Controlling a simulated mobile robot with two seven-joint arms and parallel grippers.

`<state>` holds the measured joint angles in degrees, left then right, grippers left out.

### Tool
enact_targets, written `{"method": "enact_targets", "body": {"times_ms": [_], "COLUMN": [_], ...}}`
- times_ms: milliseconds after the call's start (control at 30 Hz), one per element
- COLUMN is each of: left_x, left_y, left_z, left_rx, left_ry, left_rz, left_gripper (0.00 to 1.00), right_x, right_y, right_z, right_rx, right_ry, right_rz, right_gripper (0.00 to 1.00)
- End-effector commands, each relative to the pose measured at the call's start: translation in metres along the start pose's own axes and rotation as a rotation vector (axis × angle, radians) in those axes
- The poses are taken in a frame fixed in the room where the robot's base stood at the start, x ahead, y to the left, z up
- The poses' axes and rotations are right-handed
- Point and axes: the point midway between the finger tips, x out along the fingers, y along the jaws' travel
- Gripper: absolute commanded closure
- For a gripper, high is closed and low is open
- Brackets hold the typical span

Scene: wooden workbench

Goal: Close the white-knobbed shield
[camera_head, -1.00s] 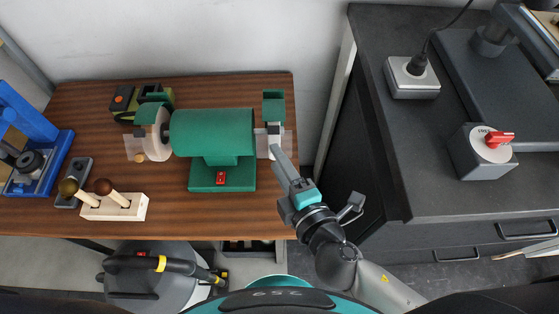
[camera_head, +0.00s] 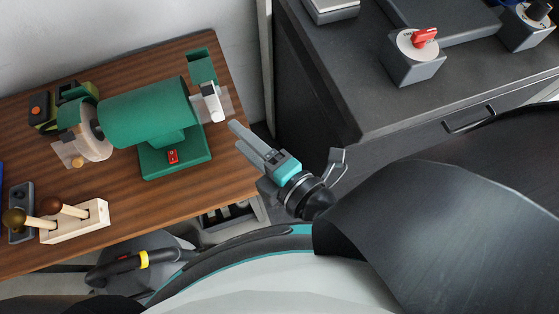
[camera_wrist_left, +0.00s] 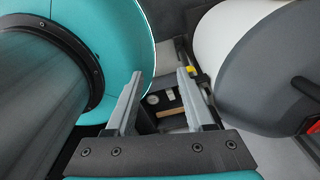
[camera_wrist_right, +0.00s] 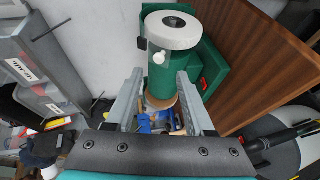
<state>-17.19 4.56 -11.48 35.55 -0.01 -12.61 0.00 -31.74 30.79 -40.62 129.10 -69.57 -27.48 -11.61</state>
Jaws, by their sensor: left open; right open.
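The green bench grinder (camera_head: 140,114) stands on the wooden bench. At its right wheel is a clear shield (camera_head: 224,101) with a white part, probably its knob, beside it. The right wrist view shows the pale wheel (camera_wrist_right: 172,22) and a small white knob (camera_wrist_right: 160,59); the clear pane is hard to make out there. My right gripper (camera_head: 237,135) is open and empty, lower right of this shield and apart from it. My left gripper (camera_wrist_left: 159,73) is open and empty in the left wrist view, low beside my body and away from the grinder.
A second clear shield (camera_head: 67,154) with a wooden knob is at the left wheel. A pale block (camera_head: 85,222) with two knobbed sticks stands at the bench front. A dark cabinet (camera_head: 350,90) is close on the right, with a gap between it and the bench.

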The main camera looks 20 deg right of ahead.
Motion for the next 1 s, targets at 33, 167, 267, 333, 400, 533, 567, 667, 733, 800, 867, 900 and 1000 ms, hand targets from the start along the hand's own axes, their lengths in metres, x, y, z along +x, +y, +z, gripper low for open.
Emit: {"method": "enact_targets", "body": {"times_ms": [33, 167, 267, 333, 400, 533, 567, 667, 733, 800, 867, 900, 1000], "left_x": [0.003, 0.008, 0.012, 0.015, 0.019, 0.025, 0.026, 0.03, 0.031, 0.032, 0.033, 0.033, 0.033], "left_y": [0.0, 0.0, 0.0, 0.0, -0.001, -0.009, -0.011, -0.02, -0.025, -0.028, -0.029, -0.029, -0.029], "left_z": [0.0, 0.001, 0.001, 0.001, 0.0, -0.004, -0.006, -0.011, -0.016, -0.02, -0.023, -0.024, -0.024], "left_rx": [0.0, 0.0, -0.001, -0.002, -0.004, -0.004, -0.004, -0.005, -0.006, -0.007, -0.007, -0.007, -0.008], "left_ry": [0.0, 0.0, 0.001, 0.002, 0.005, 0.014, 0.017, 0.028, 0.036, 0.042, 0.046, 0.048, 0.049], "left_rz": [0.0, 0.0, 0.0, -0.001, -0.002, -0.012, -0.015, -0.027, -0.034, -0.037, -0.038, -0.038, -0.038], "left_gripper": [0.47, 0.47, 0.47, 0.47, 0.47, 0.47, 0.47, 0.47, 0.47, 0.47, 0.47, 0.47, 0.47], "right_x": [-0.008, -0.025, -0.037, -0.046, -0.054, -0.069, -0.071, -0.08, -0.084, -0.087, -0.089, -0.089, -0.09], "right_y": [-0.002, -0.003, -0.002, -0.003, -0.003, -0.003, -0.003, -0.003, -0.002, -0.001, -0.001, 0.0, 0.0], "right_z": [0.0, 0.0, 0.0, 0.0, 0.0, 0.0, 0.0, 0.0, 0.0, 0.0, 0.0, 0.0, 0.0], "right_rx": [0.0, 0.0, 0.001, 0.001, 0.0, 0.0, -0.001, -0.002, -0.002, 0.0, -0.001, -0.001, -0.001], "right_ry": [0.0, 0.001, 0.001, 0.002, 0.001, 0.002, 0.001, 0.0, 0.0, 0.0, 0.001, 0.001, 0.001], "right_rz": [-0.003, -0.003, -0.003, -0.004, -0.004, -0.004, -0.004, -0.003, -0.003, -0.002, 0.0, 0.0, 0.0], "right_gripper": [0.47, 0.47, 0.47, 0.47, 0.47, 0.47, 0.47, 0.47, 0.47, 0.47, 0.47, 0.47, 0.47]}}
